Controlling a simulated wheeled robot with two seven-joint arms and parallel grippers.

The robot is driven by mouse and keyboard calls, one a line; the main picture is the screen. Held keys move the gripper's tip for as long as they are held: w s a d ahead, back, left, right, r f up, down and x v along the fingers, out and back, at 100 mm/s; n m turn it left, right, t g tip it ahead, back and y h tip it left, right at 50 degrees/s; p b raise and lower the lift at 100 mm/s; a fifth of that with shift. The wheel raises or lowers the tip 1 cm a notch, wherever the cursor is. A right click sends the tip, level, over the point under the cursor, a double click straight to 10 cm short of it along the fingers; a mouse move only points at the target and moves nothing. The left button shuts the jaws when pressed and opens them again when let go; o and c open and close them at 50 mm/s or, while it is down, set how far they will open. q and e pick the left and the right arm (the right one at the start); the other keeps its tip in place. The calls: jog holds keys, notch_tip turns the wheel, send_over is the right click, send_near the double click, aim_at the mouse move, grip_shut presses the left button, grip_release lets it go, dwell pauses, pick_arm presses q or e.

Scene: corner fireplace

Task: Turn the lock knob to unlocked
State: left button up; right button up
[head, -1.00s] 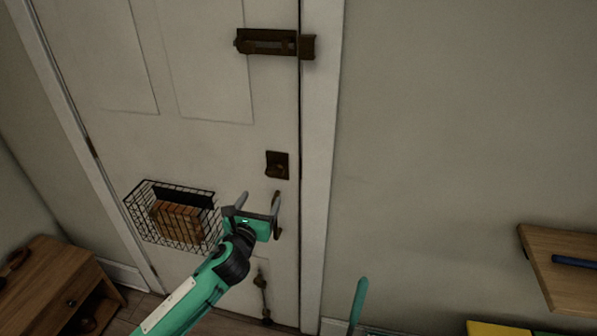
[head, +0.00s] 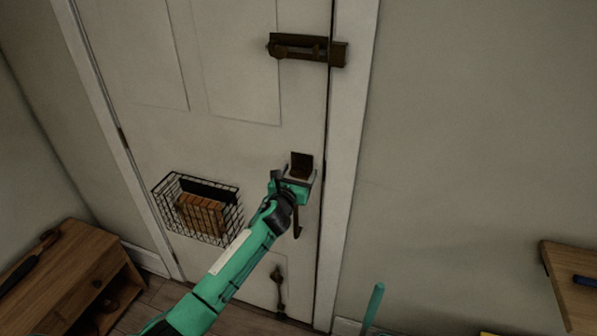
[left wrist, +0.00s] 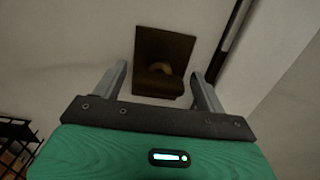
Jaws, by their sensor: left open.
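The lock is a dark brown square plate (head: 301,163) on the white door, below the slide bolt. In the left wrist view the plate (left wrist: 165,50) is straight ahead, with a rounded lock knob (left wrist: 160,80) low on it. My left gripper (head: 294,174) is at the lock's lower edge in the head view and hides the knob there. In the left wrist view its two fingers (left wrist: 160,85) are open, one on each side of the knob, with gaps between; I cannot tell how deep they reach. My right gripper is not in view.
A slide bolt (head: 305,49) is higher on the door (head: 235,70). A door handle (head: 297,218) hangs just below my left gripper. A wire basket (head: 200,207) is mounted to the left. A wooden cabinet (head: 70,265) stands at left, a wooden shelf (head: 572,285) at right.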

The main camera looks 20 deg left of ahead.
pick_arm(q)
jog(key=shift+w, duration=0.2)
jog(key=c, duration=1)
